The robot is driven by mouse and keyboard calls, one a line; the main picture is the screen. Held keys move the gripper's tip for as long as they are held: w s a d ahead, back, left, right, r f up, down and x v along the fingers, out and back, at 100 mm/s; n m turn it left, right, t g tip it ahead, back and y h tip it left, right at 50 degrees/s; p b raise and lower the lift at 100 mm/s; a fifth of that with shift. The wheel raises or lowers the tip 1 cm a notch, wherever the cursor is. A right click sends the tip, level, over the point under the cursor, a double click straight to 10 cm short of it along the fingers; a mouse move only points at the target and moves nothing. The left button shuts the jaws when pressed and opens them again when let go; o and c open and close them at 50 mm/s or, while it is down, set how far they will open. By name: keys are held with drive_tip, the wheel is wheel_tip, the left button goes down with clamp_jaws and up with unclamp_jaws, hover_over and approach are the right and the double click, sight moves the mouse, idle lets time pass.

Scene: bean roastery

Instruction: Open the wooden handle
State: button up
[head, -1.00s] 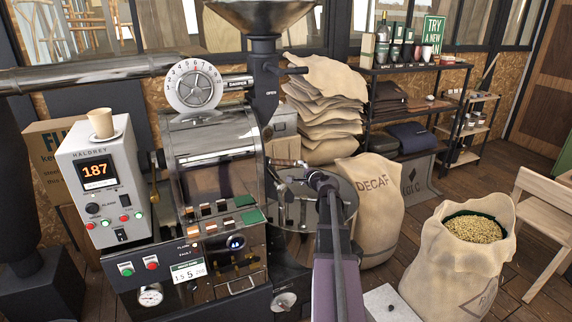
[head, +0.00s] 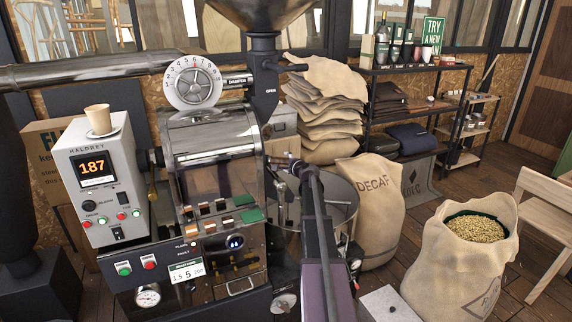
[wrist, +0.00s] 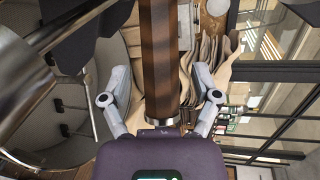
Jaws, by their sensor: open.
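The wooden handle (wrist: 159,55) is a brown bar with a metal collar at its near end. In the wrist view it runs up the middle of the picture. My gripper (wrist: 160,88) is open, with one grey finger on each side of the handle and a visible gap on both sides. In the head view my gripper (head: 283,163) is at the front right of the roaster drum (head: 215,145), small and partly hidden by my arm. I cannot make out the handle clearly there.
The round cooling tray (head: 345,200) lies beneath and beside my arm. A control box (head: 98,180) with a cup (head: 98,118) on top stands at the left. A DECAF sack (head: 375,215) and an open bean sack (head: 440,265) stand at the right.

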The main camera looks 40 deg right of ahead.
drive_tip(key=shift+w+d+f, duration=0.1)
drive_tip(key=shift+w, duration=0.45)
clamp_jaws()
drive_tip(key=s+d, duration=0.7)
drive_tip(key=shift+s+d, duration=0.15)
drive_tip(key=shift+s, duration=0.15)
unclamp_jaws()
